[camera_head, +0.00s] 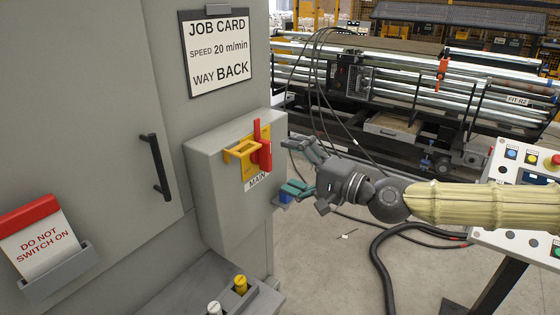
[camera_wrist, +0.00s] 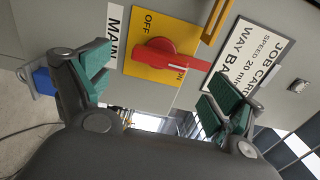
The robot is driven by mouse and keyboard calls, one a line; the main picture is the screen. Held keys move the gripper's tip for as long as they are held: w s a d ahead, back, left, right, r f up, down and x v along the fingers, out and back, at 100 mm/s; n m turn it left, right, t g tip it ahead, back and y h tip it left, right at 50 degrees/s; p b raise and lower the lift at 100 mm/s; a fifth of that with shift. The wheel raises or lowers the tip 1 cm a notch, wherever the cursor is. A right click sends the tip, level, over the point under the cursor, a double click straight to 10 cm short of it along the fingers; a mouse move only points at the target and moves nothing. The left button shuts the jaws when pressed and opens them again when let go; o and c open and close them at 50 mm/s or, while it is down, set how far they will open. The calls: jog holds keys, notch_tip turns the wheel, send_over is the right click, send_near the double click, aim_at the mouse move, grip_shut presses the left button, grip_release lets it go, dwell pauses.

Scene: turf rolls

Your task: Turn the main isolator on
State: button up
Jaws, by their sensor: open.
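The main isolator is a red rotary handle (camera_head: 264,146) on a yellow plate, on a grey box (camera_head: 215,180) labelled MAIN. In the head view the handle stands upright. In the wrist view the handle (camera_wrist: 190,63) points along the plate (camera_wrist: 135,68) to the ON mark, away from OFF. A yellow slotted bracket (camera_head: 238,151) juts out to the left of the handle. My gripper (camera_head: 291,167) is open and empty, just right of the box. In the wrist view its green-padded fingers (camera_wrist: 160,88) are spread wide, apart from the handle.
A job card (camera_head: 218,52) hangs above the box. A DO NOT SWITCH ON card (camera_head: 42,245) sits in a holder at the left. A cabinet handle (camera_head: 155,166) sticks out nearby. A blue item (camera_wrist: 43,80) is beside the box. A button console (camera_head: 530,160) stands right.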

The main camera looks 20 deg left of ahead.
jog(key=v, duration=0.7)
jog(key=shift+d, duration=0.15)
dwell(0.3)
